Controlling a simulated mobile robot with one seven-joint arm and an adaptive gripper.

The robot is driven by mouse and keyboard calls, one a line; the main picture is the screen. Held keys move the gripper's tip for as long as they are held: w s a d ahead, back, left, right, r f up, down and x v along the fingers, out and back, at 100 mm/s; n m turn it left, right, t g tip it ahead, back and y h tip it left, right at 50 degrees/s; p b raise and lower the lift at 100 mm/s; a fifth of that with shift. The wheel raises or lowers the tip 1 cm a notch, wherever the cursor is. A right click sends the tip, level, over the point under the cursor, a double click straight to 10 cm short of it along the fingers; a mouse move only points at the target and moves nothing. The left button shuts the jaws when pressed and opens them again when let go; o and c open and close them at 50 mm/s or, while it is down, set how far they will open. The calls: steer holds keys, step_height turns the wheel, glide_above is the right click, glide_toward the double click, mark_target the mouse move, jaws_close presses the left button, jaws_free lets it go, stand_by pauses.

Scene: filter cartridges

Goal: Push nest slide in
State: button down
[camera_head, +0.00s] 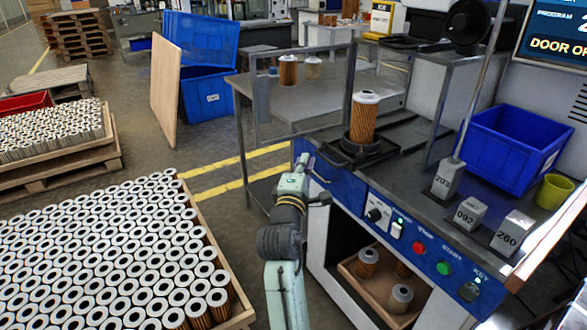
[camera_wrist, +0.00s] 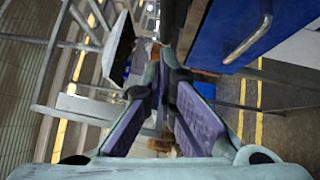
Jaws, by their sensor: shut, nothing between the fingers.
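A dark nest slide (camera_head: 352,154) sits at the left end of the machine's worktop, near its front edge. A filter cartridge (camera_head: 362,118) with a white top and an amber pleated body stands upright in it. My gripper (camera_head: 306,160) is just left of the nest, at the machine's front left corner, and looks apart from it. In the wrist view my gripper (camera_wrist: 163,65) has its purple-padded fingers converging at the tips, shut and empty. The nest cannot be made out clearly in the wrist view.
The machine's blue front panel (camera_head: 410,235) carries buttons and a knob. Numbered blocks (camera_head: 468,216), a blue bin (camera_head: 510,150) and a yellow cup (camera_head: 554,191) stand to the right. A grey table (camera_head: 300,108) is behind. Packed cartridges (camera_head: 110,250) fill a pallet at left.

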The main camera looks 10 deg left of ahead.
steer(key=shift+w+d+r, duration=0.1)
steer(key=shift+w+d, duration=0.1)
steer(key=shift+d, duration=0.05)
